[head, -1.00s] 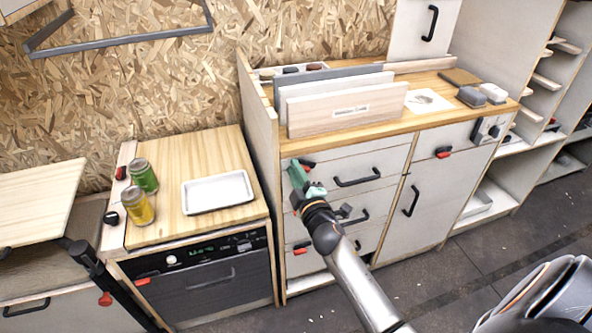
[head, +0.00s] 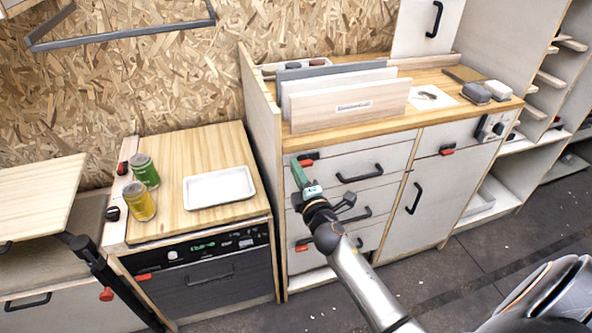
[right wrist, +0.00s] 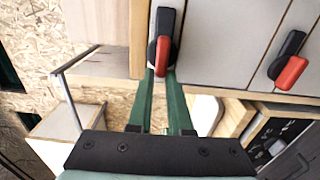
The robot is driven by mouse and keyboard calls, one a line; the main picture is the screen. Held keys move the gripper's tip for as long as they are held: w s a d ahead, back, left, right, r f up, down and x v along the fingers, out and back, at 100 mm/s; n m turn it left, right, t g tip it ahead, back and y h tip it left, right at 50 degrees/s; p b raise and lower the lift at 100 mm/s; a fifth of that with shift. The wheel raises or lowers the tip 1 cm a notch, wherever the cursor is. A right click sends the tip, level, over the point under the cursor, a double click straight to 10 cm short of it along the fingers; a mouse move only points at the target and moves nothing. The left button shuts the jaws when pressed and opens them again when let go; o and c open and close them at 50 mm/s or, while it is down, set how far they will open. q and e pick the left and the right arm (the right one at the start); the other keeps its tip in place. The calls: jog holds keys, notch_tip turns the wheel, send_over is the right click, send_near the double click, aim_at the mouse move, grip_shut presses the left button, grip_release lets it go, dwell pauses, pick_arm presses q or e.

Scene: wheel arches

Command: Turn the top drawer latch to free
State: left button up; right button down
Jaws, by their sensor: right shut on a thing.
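The top drawer (head: 335,166) is a pale front with a black handle (head: 360,174), under the wooden worktop. Its latch (head: 306,157) sits at the drawer's upper left, with a black base and a red lever, partly hidden by my right gripper. My right gripper (head: 298,170) has green fingers and reaches up to this latch from the front. In the right wrist view the fingers (right wrist: 166,84) are shut on the red lever (right wrist: 162,55), one on each side; the black base (right wrist: 165,20) shows beyond. The drawer looks closed. My left gripper is not in view.
Another black and red latch (right wrist: 288,62) is beside it in the wrist view. A lower drawer's red latch (head: 302,244) shows below my gripper. A low oven unit with a white tray (head: 219,188) and two cans stands left. The floor in front is clear.

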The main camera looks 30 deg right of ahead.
jog(key=shift+s+d+f, duration=0.1)
jog(key=shift+d+f, duration=0.1)
jog(key=shift+d, duration=0.3)
jog(key=c, duration=0.8)
grip_release()
jog(key=shift+d, duration=0.1)
jog(key=shift+c, duration=0.2)
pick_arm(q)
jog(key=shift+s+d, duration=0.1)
pick_arm(e)
jog(key=shift+r, duration=0.1)
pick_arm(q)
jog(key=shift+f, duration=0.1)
pick_arm(e)
jog(key=shift+a, duration=0.2)
pick_arm(q)
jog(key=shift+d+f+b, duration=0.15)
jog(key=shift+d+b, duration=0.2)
jog(key=shift+b, duration=0.15)
pick_arm(e)
jog(key=v, duration=1.2)
jog(key=shift+s+a, duration=0.15)
jog(key=shift+s, duration=0.1)
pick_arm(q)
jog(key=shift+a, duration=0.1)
pick_arm(e)
jog(key=shift+r, duration=0.1)
